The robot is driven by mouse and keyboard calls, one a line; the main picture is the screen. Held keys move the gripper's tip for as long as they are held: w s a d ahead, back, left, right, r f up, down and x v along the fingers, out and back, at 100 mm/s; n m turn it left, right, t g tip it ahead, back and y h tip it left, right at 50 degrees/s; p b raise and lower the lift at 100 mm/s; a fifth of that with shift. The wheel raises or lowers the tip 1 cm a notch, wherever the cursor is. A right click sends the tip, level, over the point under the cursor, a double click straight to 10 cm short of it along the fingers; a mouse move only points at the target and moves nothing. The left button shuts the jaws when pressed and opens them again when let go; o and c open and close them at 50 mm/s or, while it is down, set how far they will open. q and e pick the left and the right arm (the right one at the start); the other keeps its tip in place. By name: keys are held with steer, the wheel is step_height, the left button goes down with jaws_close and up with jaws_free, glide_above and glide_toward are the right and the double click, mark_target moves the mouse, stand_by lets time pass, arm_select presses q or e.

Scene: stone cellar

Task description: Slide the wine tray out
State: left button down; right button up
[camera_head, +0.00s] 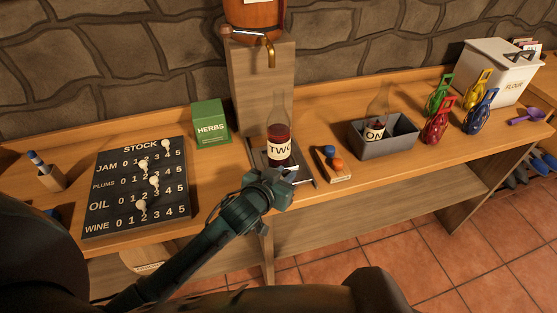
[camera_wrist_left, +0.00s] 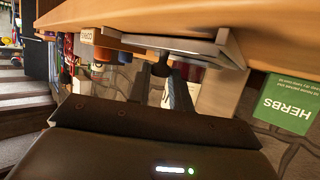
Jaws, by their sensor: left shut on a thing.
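The wine tray (camera_head: 259,161) is a dark grey flat tray at the front edge of the wooden counter, under a spout. A bottle labelled TWO (camera_head: 279,146), with dark red liquid, stands upright on it. My left gripper (camera_head: 276,178) is at the tray's front and hides part of it. In the left wrist view the grey tray (camera_wrist_left: 190,44) appears at the counter edge. A dark knob (camera_wrist_left: 160,68) on it sits between the fingers of my left gripper (camera_wrist_left: 168,88), which is shut on it. My right gripper is not in view.
A stock board (camera_head: 138,186) and a green herbs box (camera_head: 211,122) stand left. A small wooden block with coloured knobs (camera_head: 331,163) is close on the right. Beyond it a grey bin (camera_head: 402,140) holds another bottle (camera_head: 376,124). Tiled floor is open in front.

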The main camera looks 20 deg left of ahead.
arm_select(q)
steer(key=s+d, duration=0.2)
steer(key=s, duration=0.1)
steer(key=shift+s+d+p, duration=0.25)
steer(key=shift+p, duration=0.05)
steer(key=c, duration=1.3)
jaws_free()
steer(key=v, duration=1.3)
steer(key=shift+a+r, duration=0.1)
steer(key=shift+r, duration=0.05)
steer(key=s+f+g, duration=0.1)
steer(key=f, duration=0.2)
steer(key=s+f+g, duration=0.1)
steer(key=s+f, duration=0.1)
steer(key=f, duration=0.2)
steer(key=s+f+p, duration=0.1)
steer(key=s+f, duration=0.1)
steer(key=f, duration=0.2)
steer(key=shift+s+a+m+g+h, duration=0.1)
steer(key=shift+a+m+g+h, duration=0.05)
steer(key=shift+m+g+h, duration=0.25)
